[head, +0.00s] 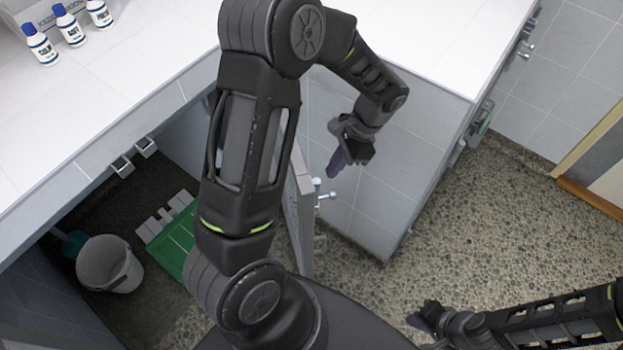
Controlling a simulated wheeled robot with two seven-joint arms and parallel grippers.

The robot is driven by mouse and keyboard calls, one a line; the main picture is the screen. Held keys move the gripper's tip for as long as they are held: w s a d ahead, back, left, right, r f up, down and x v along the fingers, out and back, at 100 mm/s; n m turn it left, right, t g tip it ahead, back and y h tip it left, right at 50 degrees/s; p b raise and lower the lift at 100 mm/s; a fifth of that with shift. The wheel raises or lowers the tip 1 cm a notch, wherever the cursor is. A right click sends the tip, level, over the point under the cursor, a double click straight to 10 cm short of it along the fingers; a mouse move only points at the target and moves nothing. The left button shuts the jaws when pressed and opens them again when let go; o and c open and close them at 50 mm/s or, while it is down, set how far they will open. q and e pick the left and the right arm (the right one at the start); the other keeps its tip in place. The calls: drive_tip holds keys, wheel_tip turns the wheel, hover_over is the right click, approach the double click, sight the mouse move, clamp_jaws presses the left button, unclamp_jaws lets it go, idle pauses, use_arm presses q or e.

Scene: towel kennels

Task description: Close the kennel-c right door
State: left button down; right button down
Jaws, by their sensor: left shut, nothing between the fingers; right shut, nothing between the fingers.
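A grey door (301,222) stands open from the counter front and shows nearly edge-on, partly hidden behind my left arm. A metal latch (324,198) shows beside its edge. I cannot read a label naming the kennel. My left gripper (334,163) is shut and empty, just above the latch in the picture and to the right of the door's top; I cannot tell whether it touches anything. My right gripper (418,321) is shut and empty, low over the pebbled floor at the bottom right.
White bottles (70,31) stand on the counter (150,48). A tiled front (385,165) lies right of the door. Pebbled floor (480,220) is clear at right.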

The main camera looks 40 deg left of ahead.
use_arm(q)
drive_tip(key=s+a+f+p, duration=0.1)
drive_tip(key=s+a+f, duration=0.2)
drive_tip(key=s+f, duration=0.1)
drive_tip(key=shift+s+a, duration=0.2)
drive_tip(key=shift+s, duration=0.05)
use_arm(e)
drive_tip(key=shift+r, duration=0.8)
